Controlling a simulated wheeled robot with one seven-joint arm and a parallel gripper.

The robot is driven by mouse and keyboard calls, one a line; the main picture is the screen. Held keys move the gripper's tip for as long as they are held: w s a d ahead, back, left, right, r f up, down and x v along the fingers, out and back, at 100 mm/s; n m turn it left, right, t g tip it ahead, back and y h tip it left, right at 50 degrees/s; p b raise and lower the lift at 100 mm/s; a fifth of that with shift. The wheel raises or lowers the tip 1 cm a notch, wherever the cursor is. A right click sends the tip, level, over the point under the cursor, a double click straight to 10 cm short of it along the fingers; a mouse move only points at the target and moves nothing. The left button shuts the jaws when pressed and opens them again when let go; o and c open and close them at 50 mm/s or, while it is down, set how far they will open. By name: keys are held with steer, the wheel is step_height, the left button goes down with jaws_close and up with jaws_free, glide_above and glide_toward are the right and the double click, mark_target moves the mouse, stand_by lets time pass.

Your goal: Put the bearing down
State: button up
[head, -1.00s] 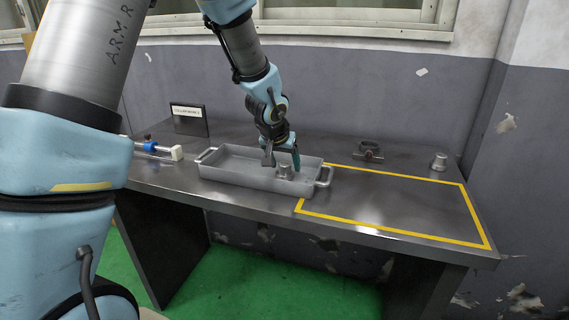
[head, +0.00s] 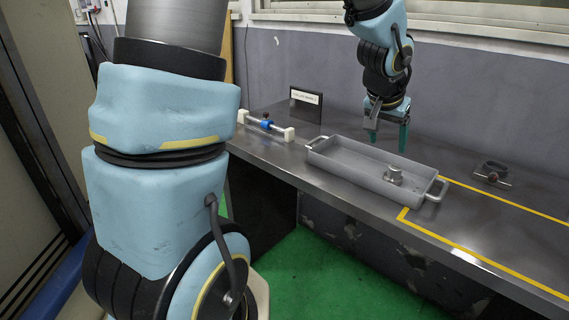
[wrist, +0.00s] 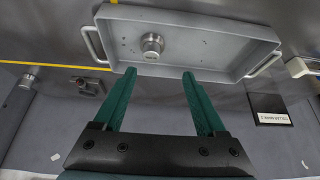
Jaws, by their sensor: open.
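The bearing (head: 393,175), a small silver stepped cylinder, stands upright in the right part of a grey metal tray (head: 340,174) with a handle at each end. It also shows in the wrist view (wrist: 152,45), resting on the tray floor. My gripper (head: 388,146) is above the far side of the tray, behind and apart from the bearing. In the wrist view its green fingers (wrist: 160,74) are spread wide with nothing between them.
A yellow-taped area (head: 470,262) lies right of the tray, mostly bare. A second silver part (wrist: 28,80) stands near the wall.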

steer(key=a+f+n+g+y, duration=0.1)
steer(key=a+f+n, duration=0.1)
steer(key=a, duration=0.7)
steer(key=a+f+n+y, duration=0.1)
steer(key=a+n+y, duration=0.1)
steer(key=a, duration=0.8)
steer(key=s+a+f+n+g, duration=0.1)
steer(key=s+a+f+n, duration=0.1)
steer(key=s+a, duration=0.4)
steer(key=a+n, duration=0.1)
steer(key=a, duration=0.4)
steer(key=shift+s+a+g+y, duration=0.3)
steer(key=shift+s+a+g, duration=0.05)
steer(key=shift+s+g, duration=0.05)
